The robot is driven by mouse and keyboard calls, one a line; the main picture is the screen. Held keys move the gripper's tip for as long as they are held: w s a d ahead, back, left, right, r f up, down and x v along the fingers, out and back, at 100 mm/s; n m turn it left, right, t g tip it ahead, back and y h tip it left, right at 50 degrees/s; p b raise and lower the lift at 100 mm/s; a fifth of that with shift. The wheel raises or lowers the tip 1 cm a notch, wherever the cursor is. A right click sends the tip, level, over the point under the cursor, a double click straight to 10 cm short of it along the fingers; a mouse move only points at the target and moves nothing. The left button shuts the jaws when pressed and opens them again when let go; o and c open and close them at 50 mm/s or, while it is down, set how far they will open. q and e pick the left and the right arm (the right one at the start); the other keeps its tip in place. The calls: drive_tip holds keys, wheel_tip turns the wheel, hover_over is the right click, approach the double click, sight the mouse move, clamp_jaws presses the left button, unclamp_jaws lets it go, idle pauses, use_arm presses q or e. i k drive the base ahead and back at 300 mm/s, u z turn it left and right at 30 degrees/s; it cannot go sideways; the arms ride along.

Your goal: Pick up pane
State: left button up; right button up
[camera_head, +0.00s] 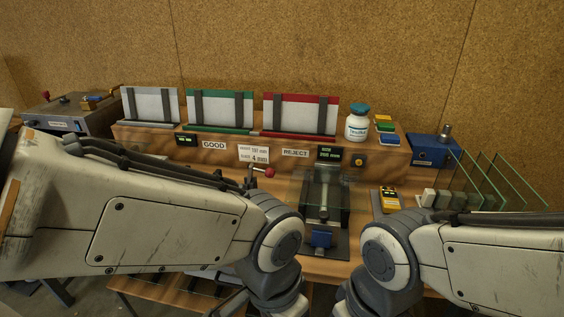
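Several clear glass panes (496,178) stand tilted in a row at the right end of the bench, their greenish edges showing. Small pale and grey blocks (443,199) sit at their foot. A dark fixture with a blue block (321,238) stands at the bench's middle, and a see-through sheet seems to lie over its upper part. My two arms come in from the left and right and bend down near the bottom edge. Neither gripper shows; both are below the picture or hidden by my arm links.
A wooden shelf (215,142) at the back holds grey, green and red-topped racks (300,113), labels and displays. A white bottle (357,123), a yellow meter (389,199) and a blue box (432,150) stand nearby. A red-knobbed lever (270,171) rises left of the fixture.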

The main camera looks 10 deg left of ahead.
sight(319, 186)
drive_tip(key=k, duration=0.5)
drive_tip(key=u, duration=1.3)
drive_tip(key=i, duration=0.85)
drive_tip(key=z, duration=1.9)
